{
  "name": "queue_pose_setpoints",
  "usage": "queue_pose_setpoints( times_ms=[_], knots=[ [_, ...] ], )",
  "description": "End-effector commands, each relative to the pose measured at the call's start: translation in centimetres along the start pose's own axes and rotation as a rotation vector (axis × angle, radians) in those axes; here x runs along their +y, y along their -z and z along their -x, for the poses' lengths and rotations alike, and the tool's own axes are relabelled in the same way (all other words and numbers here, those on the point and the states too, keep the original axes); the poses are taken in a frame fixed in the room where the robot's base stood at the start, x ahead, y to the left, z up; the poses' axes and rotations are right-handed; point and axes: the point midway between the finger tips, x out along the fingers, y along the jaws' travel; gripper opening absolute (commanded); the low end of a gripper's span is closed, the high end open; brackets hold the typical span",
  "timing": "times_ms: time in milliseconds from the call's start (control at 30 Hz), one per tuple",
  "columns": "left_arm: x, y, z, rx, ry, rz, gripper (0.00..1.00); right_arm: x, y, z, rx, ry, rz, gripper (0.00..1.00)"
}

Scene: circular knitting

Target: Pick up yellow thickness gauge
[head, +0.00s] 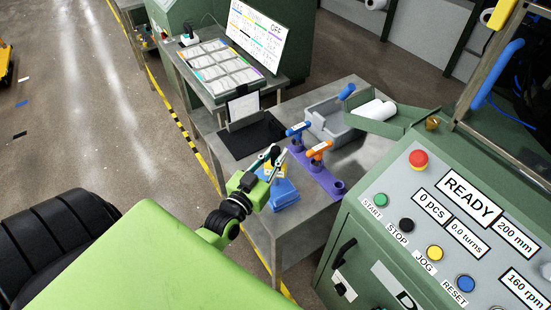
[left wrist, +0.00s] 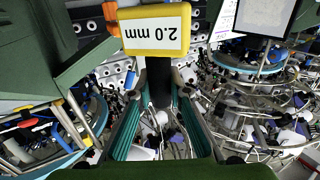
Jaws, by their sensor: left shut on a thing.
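The yellow thickness gauge (left wrist: 155,28) shows large in the left wrist view, with a white label reading "2.0 mm" and a dark stem below its head. My left gripper (left wrist: 160,88) is shut on that stem, one finger on each side. In the head view, my left gripper (head: 277,160) is above the near side of the grey table, and a bit of the yellow gauge (head: 268,168) shows beside its fingers. A blue block (head: 284,194) is just below the gripper. My right gripper is not in view.
A purple rack (head: 325,182) holds a blue-handled gauge (head: 298,130) and an orange-handled gauge (head: 319,151). The green machine panel (head: 400,185) is close on the right. Bare table lies right of the rack.

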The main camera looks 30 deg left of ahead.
Motion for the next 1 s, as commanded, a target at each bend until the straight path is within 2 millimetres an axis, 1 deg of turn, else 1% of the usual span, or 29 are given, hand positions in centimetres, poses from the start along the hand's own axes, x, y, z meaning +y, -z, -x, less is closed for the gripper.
queue_pose_setpoints(
  times_ms=[133, 233, 267, 467, 600, 700, 833, 1000],
  knots=[
    [0.0, 1.3, 0.0, 0.004, 0.0, 0.0, 0.0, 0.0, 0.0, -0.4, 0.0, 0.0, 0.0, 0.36],
    [-0.1, 3.1, 0.2, 0.006, 0.001, 0.0, 0.0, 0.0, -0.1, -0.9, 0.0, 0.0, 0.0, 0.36],
    [-0.4, 3.7, 0.8, 0.003, 0.0, -0.001, 0.0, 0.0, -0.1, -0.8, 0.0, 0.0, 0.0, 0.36],
    [-2.1, 8.5, 4.6, 0.003, -0.001, -0.004, 0.0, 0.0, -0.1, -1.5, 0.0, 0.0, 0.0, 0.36],
    [-3.7, 9.8, 7.8, -0.003, -0.002, -0.005, 0.0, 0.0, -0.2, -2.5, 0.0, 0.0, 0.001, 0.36],
    [-4.5, 10.8, 9.6, -0.003, -0.002, -0.004, 0.0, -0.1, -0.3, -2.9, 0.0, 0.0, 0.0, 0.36],
    [-5.3, 11.7, 11.2, -0.002, -0.002, -0.003, 0.0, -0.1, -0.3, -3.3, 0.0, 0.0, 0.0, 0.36],
    [-5.9, 12.4, 12.3, 0.0, -0.001, 0.0, 0.0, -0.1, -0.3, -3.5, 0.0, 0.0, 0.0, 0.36]
  ],
)
